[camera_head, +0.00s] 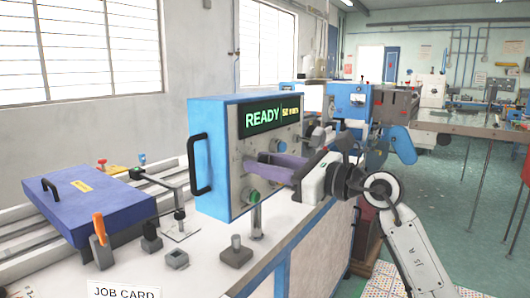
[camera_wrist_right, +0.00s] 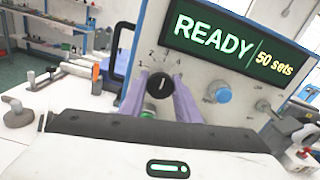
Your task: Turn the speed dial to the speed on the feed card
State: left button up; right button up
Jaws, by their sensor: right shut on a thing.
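The speed dial (camera_wrist_right: 160,86) is a black knob with a white pointer line on the grey face of a blue control box (camera_head: 208,150). In the right wrist view its pointer stands nearly upright, below small numbers whose exact match I cannot tell. My right gripper (camera_wrist_right: 160,98) is shut on the dial, with one purple finger on each side. In the head view the right gripper (camera_head: 264,160) reaches the panel from the right and its fingers hide the dial. A card lettered JOB CARD (camera_head: 123,291) shows at the bottom edge; no feed card is legible. My left gripper is out of view.
The box's screen (camera_head: 268,116) reads READY, and 50 sets in the wrist view. A blue knob (camera_wrist_right: 222,94) and a green button (camera_head: 251,196) are near the dial. A black handle (camera_head: 197,165) juts from the box. A blue case (camera_head: 90,205) and an orange-handled tool (camera_head: 99,230) stand left.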

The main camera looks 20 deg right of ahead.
jog(key=m+p, duration=0.2)
jog(key=p, duration=0.1)
jog(key=shift+r+m, duration=0.15)
jog(key=shift+m, duration=0.25)
jog(key=shift+m+p, duration=0.8)
jog(key=shift+p, duration=0.1)
jog(key=shift+m+p, duration=0.7)
jog(key=shift+p, duration=0.15)
pick_arm(q)
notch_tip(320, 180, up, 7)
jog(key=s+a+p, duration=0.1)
jog(key=p, duration=0.1)
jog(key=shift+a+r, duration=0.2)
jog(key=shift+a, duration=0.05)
pick_arm(e)
jog(key=shift+f+m, duration=0.2)
jog(key=shift+m, duration=0.8)
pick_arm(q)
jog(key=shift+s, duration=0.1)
pick_arm(e)
jog(key=o, duration=1)
jog(key=shift+s, duration=0.1)
